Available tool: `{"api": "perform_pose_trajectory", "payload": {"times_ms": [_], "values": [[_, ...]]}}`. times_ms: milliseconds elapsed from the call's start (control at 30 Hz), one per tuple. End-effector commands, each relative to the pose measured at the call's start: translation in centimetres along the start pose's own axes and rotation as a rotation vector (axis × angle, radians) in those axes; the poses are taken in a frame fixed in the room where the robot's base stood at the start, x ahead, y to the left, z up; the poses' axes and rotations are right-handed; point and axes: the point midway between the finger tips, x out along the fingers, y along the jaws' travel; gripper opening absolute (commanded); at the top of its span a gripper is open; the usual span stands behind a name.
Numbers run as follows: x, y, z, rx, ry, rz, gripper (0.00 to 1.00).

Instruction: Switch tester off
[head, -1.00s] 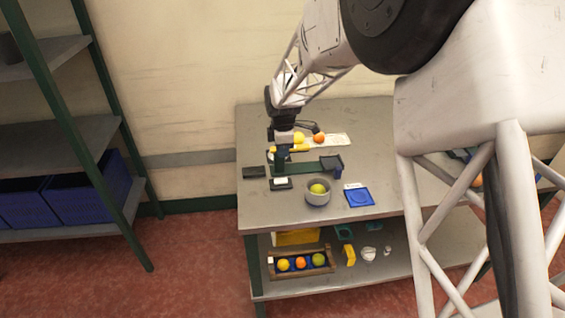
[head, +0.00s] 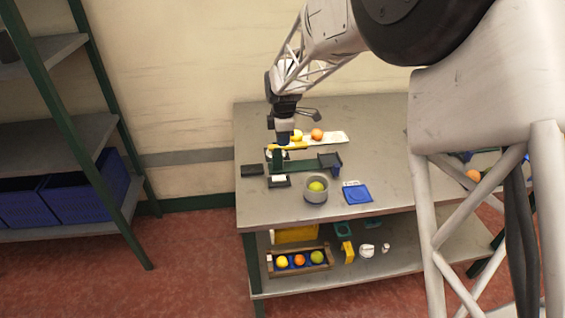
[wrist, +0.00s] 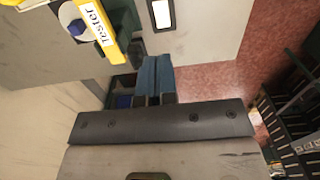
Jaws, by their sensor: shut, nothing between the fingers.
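The tester (head: 290,146) stands at the back left of the grey workbench, with a yellow top part and a dark green base. The knob's on or off setting is not clear to me. My gripper (head: 284,141) is above the bench at the tester and hides part of it. In the wrist view my gripper (wrist: 156,62) shows its blue fingers together and empty, apart from the knob.
A grey bowl (head: 316,196) with a green fruit, a blue pad (head: 357,194) and small dark blocks (head: 252,170) are on the workbench (head: 390,165). A fruit crate (head: 270,265) is on the lower shelf. A rack (head: 65,145) stands left.

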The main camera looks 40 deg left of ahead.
Motion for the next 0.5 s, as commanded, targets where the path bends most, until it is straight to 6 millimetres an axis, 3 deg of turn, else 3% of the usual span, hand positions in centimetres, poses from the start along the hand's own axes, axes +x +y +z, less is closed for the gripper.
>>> {"api": "perform_pose_trajectory", "payload": {"times_ms": [267, 500], "values": [[0.3, 0.0, 0.0, 0.0, 0.0, -0.001, 0.0], [2.0, -0.1, 0.0, 0.0, 0.0, -0.003, 0.0]]}}
